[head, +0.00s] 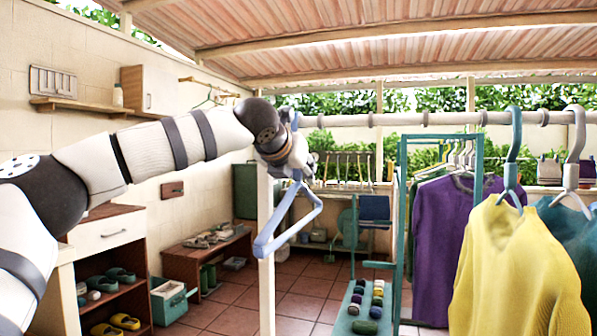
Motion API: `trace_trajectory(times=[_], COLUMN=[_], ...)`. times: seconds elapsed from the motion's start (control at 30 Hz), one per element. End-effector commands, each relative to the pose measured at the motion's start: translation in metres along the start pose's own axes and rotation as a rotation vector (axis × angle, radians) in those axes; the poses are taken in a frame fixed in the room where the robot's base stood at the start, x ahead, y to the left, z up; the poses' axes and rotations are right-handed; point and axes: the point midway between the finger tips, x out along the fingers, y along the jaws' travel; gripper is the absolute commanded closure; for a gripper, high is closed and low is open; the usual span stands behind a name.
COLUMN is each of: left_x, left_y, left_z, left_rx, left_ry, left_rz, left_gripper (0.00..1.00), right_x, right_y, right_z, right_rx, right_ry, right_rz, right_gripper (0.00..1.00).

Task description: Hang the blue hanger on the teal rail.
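The blue hanger (262,247) hangs tilted below my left gripper (296,172), in the middle of the head view. The gripper seems shut on the hanger's top; the fingers hide most of the hook. The hanger is empty and in the air. A teal frame (404,185) with a teal top bar stands to the right of the hanger, clearly apart from it in the picture. Hangers and a purple sweater (455,225) show within and beside this frame. My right gripper is not in view.
A pale rail (385,120) crosses the upper right, close to my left gripper in the picture. A yellow sweater (515,265) hangs there on a teal-hooked hanger. A pale post (266,290) stands behind the blue hanger.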

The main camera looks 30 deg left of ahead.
Motion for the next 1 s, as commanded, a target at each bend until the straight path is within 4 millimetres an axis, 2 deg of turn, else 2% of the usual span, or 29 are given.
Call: trace_trajectory(times=[0.03,0.1,0.33,0.8,1.0], left_x=[0.0,0.0,-0.001,-0.011,-0.012], left_y=[0.0,0.0,0.0,0.0,0.0], left_z=[0.0,0.0,0.001,0.027,0.028], left_rx=[0.0,0.0,0.0,0.0,0.0], left_ry=[0.0,0.0,-0.001,-0.001,-0.001], left_rz=[0.0,0.0,0.0,0.001,0.0], left_gripper=[0.88,1.0,1.0,1.0,1.0], right_x=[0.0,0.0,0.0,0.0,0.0], right_y=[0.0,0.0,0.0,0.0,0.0], right_z=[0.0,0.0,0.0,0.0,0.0], right_rx=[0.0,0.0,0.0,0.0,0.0], right_ry=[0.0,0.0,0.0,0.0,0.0], right_rz=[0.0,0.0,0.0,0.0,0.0], right_gripper=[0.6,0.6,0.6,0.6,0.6])
